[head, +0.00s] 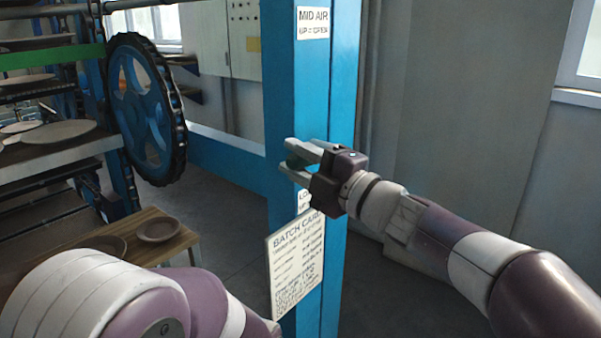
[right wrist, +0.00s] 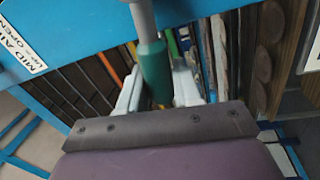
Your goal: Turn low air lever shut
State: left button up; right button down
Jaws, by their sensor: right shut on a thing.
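My right gripper (head: 291,157) is at the front of the blue post (head: 313,90), its two grey fingers closed around a dark green lever handle (head: 297,162). The right wrist view shows this green handle (right wrist: 155,72) between the pale fingers, on a grey rod. The gripper sits just above a small label (head: 303,199), which it partly hides; its visible letters start with "LO". The lever's pivot is hidden in the head view. My left arm shows at the bottom left, but its gripper is out of view.
A "MID AIR" label (head: 313,22) is higher on the post. A batch card (head: 296,262) hangs below the gripper. At left are a blue chain wheel (head: 145,108), racks of plates (head: 55,131) and a wooden table (head: 180,242) with a dish. Open floor lies beyond the post.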

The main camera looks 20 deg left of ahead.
jog(key=shift+f+n+b, duration=0.8)
jog(key=shift+n+b, duration=0.25)
jog(key=shift+n, duration=0.05)
jog(key=c, duration=0.9)
grip_release()
jog(key=shift+w, duration=0.1)
jog(key=b+v, duration=0.1)
jog(key=v, duration=1.1)
jog(key=shift+d+f+b, duration=0.1)
jog(key=shift+d+b, duration=0.25)
jog(key=shift+b, duration=0.05)
